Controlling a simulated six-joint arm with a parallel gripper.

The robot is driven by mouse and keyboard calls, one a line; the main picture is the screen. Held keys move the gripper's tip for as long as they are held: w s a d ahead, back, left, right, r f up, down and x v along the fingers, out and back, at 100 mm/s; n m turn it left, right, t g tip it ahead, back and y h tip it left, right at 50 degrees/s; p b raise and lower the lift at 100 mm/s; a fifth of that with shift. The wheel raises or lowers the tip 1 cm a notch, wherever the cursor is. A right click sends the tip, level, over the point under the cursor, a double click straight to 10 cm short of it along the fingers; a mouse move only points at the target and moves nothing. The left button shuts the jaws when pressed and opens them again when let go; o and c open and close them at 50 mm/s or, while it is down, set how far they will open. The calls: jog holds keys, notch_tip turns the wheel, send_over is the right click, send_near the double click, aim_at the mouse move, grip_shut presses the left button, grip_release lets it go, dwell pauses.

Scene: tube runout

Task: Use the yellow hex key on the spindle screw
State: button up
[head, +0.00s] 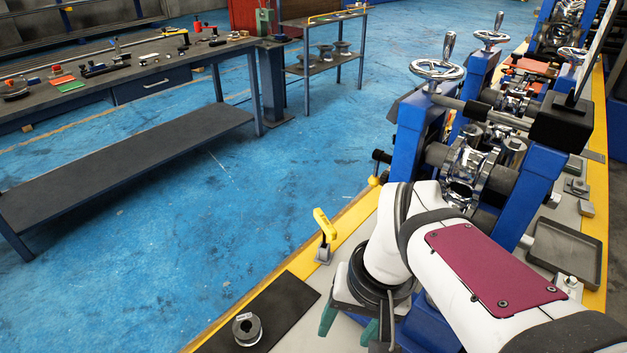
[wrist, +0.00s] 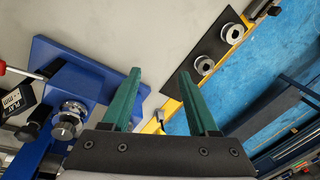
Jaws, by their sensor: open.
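The yellow hex key (head: 324,222) stands upright in a small grey holder (head: 323,254) by the yellow edge strip, left of my arm. In the wrist view, a small grey and yellow piece (wrist: 160,116) shows between the finger bases; it may be this holder, but I cannot tell. My gripper (head: 347,334) is open and empty, its green fingers apart from the key and nearer the camera. Its fingers also show in the wrist view (wrist: 160,74). A blue block with round metal parts (wrist: 68,118) is left of the fingers there. I cannot identify the spindle screw for certain.
A black mat (head: 290,303) with a metal ring (head: 247,329) lies near the front edge. Blue roll stands with chrome handwheels (head: 437,70) rise behind my arm. A grey tray (head: 565,252) is at right. A workbench (head: 130,75) stands across the blue floor.

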jog(key=w+d+n+t, duration=0.2)
jog(key=w+n, duration=0.2)
jog(key=w, duration=1.5)
jog(key=n+t, duration=0.1)
jog(key=n, duration=0.2)
send_near(322, 227)
jog(key=x, duration=0.8)
jog(key=w+x, duration=0.1)
jog(key=x, duration=0.3)
jog(key=shift+w+d+f, duration=0.1)
jog(key=shift+d, duration=0.2)
grip_shut()
